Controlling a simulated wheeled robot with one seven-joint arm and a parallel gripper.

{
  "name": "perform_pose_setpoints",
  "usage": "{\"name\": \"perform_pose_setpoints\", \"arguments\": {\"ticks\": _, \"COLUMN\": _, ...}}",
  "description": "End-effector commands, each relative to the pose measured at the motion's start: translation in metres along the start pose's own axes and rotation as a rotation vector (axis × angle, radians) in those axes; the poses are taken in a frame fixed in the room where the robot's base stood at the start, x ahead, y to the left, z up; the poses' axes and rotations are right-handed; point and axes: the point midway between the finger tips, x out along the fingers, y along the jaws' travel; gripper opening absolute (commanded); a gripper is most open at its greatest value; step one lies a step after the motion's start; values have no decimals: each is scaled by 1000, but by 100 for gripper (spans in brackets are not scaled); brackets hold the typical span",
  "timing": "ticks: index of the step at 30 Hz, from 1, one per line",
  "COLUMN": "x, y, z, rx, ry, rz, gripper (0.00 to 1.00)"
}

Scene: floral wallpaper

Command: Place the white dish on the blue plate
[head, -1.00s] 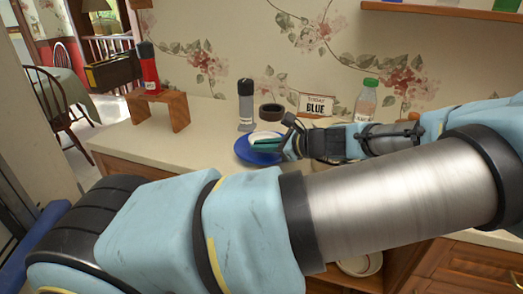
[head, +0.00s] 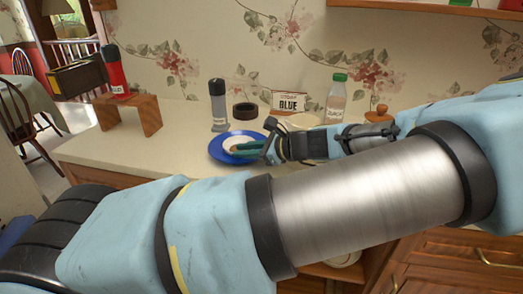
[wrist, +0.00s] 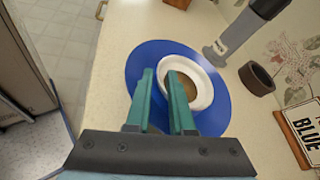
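The white dish (wrist: 203,93), a round bowl with a wide white rim and brown inside, sits over the blue plate (wrist: 222,113) in the wrist view. In the head view the dish (head: 238,142) appears to rest within the blue plate (head: 219,156) on the counter. My gripper (wrist: 161,78) has its green fingers apart at the dish's near-left rim. One finger is outside the rim and the other reaches over the dish's inside. A narrow gap seems to show between the outer finger and the rim. The fingers hide part of the dish.
A grey bottle (head: 219,105) and a dark round bowl (head: 245,112) stand behind the plate. A "BLUE" sign (head: 289,102) and a green-capped bottle (head: 336,100) are to the right. A wooden stand (head: 144,113) bears a red bottle (head: 115,73) at left. Counter left of the plate is clear.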

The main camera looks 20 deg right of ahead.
Motion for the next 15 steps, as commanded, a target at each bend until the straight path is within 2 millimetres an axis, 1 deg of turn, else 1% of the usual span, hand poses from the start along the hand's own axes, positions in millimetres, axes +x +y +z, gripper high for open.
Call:
{"name": "perform_pose_setpoints", "arguments": {"ticks": 1, "x": -12, "y": 0, "z": -4, "rx": -1, "ry": 6, "rz": -5, "gripper": 21}}
{"name": "perform_pose_setpoints", "arguments": {"ticks": 3, "x": -27, "y": 0, "z": -4, "rx": 0, "ry": 6, "rz": -5, "gripper": 21}}
{"name": "perform_pose_setpoints", "arguments": {"ticks": 9, "x": -67, "y": 0, "z": -3, "rx": 1, "ry": 5, "rz": -4, "gripper": 21}}
{"name": "perform_pose_setpoints", "arguments": {"ticks": 12, "x": -80, "y": 0, "z": -2, "rx": 0, "ry": 4, "rz": -3, "gripper": 21}}
{"name": "perform_pose_setpoints", "arguments": {"ticks": 15, "x": -89, "y": 0, "z": -2, "rx": 0, "ry": 3, "rz": -2, "gripper": 21}}
